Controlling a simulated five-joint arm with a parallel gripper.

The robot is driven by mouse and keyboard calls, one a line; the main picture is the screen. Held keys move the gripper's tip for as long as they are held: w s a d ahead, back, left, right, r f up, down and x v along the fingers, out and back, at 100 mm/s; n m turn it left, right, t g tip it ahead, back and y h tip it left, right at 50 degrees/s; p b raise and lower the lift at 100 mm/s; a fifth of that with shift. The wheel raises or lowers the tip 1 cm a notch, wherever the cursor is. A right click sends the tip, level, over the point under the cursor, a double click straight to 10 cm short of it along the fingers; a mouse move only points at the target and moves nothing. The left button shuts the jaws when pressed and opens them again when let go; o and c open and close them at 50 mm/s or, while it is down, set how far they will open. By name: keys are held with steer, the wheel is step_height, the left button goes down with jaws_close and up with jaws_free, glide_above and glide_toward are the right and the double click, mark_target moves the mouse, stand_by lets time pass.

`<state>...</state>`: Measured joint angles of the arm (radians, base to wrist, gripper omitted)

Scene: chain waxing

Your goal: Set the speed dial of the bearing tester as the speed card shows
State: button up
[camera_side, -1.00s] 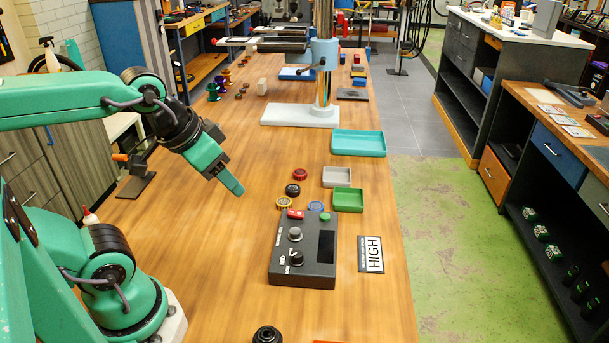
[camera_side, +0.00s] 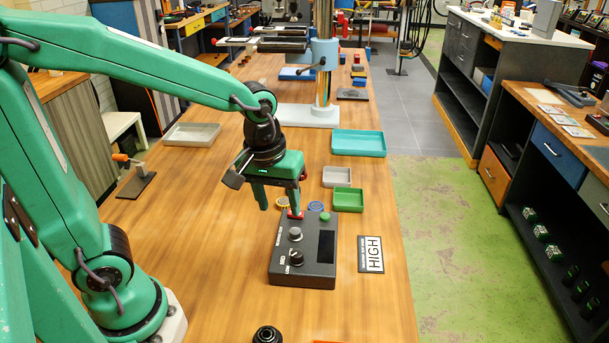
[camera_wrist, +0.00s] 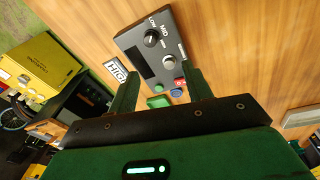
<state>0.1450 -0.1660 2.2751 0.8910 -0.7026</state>
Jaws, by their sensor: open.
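The bearing tester (camera_side: 318,273) is a dark box on the bench, with a black dial (camera_side: 296,258) at its near left. In the wrist view the dial (camera_wrist: 151,37) has LOW and MID labels beside it; I cannot tell exactly where its pointer stands. A grey knob (camera_side: 295,234), a red switch (camera_side: 296,214), a green button (camera_side: 325,217) and a dark window (camera_side: 327,245) are also on the tester. The speed card (camera_side: 371,254) lies to its right and reads HIGH. My gripper (camera_side: 280,208) is open and empty, pointing down above the tester's far left end, apart from the dial.
A green tray (camera_side: 348,208), a grey tray (camera_side: 337,185) and a teal tray (camera_side: 372,153) stand beyond the tester.

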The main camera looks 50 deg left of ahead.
mark_target(297, 252)
steer(key=f+n, duration=0.1)
steer(key=w+d+f+g, duration=0.1)
steer(key=f, duration=0.1)
steer(key=w+d+f+n, duration=0.1)
steer(key=shift+w+d+f+n+g, duration=0.2)
steer(key=shift+f+n+g, duration=0.1)
steer(key=shift+f, duration=0.1)
steer(key=shift+f, duration=0.1)
steer(key=shift+f, duration=3.8)
steer(key=c, duration=1)
